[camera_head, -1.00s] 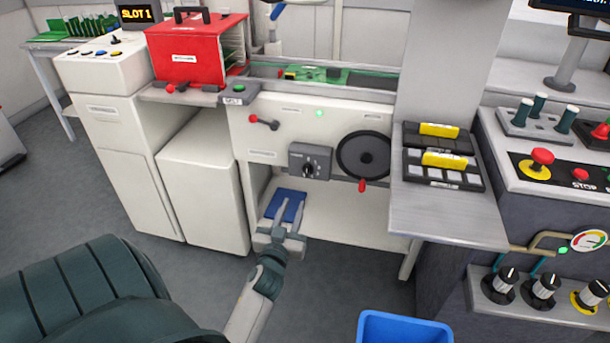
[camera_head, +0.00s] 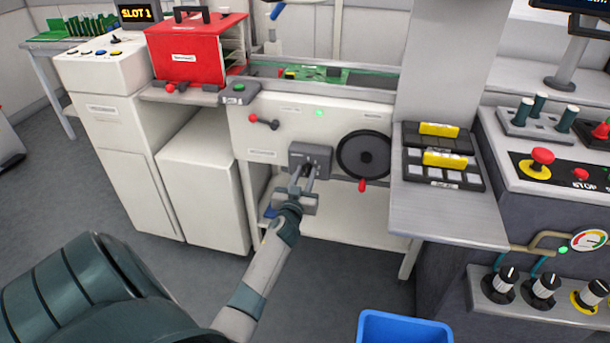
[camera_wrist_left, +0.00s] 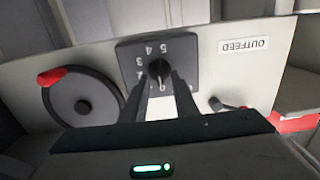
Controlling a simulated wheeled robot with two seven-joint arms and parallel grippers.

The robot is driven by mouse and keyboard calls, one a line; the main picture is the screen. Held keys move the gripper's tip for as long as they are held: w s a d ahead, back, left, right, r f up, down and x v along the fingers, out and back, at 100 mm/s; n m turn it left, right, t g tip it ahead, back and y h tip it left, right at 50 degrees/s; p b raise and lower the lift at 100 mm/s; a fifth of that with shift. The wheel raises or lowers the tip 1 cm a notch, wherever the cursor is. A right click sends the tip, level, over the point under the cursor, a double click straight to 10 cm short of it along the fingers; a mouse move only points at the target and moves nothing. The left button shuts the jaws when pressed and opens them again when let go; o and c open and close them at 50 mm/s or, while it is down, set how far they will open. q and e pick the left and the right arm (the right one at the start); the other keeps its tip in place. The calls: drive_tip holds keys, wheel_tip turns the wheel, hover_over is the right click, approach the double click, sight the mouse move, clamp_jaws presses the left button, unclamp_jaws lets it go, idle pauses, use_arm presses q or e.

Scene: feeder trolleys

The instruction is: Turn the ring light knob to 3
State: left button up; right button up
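The ring light knob (camera_wrist_left: 158,68) is a dark round knob on a grey dial box (camera_head: 324,156) on the front of the white machine. In the left wrist view the dial appears upside down, with the digits 5, 4 and 3 readable and a 0 near the fingers. The pointer's setting is not clear. My left gripper (camera_head: 303,178) is at the front of the box, its two fingers apart on either side of the knob. It also shows in the left wrist view (camera_wrist_left: 160,82). I see no clear grip on the knob. My right gripper is not in view.
A black handwheel (camera_head: 364,155) with a red handle is right of the dial box. A red-tipped lever (camera_head: 263,122) is at its upper left. A shelf (camera_head: 450,215) projects to the right. A blue bin (camera_head: 403,328) stands on the floor.

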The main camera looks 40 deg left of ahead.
use_arm(q)
drive_tip(key=shift+w+a, duration=0.1)
drive_tip(key=shift+w, duration=0.05)
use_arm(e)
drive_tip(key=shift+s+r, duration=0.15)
use_arm(q)
clamp_jaws()
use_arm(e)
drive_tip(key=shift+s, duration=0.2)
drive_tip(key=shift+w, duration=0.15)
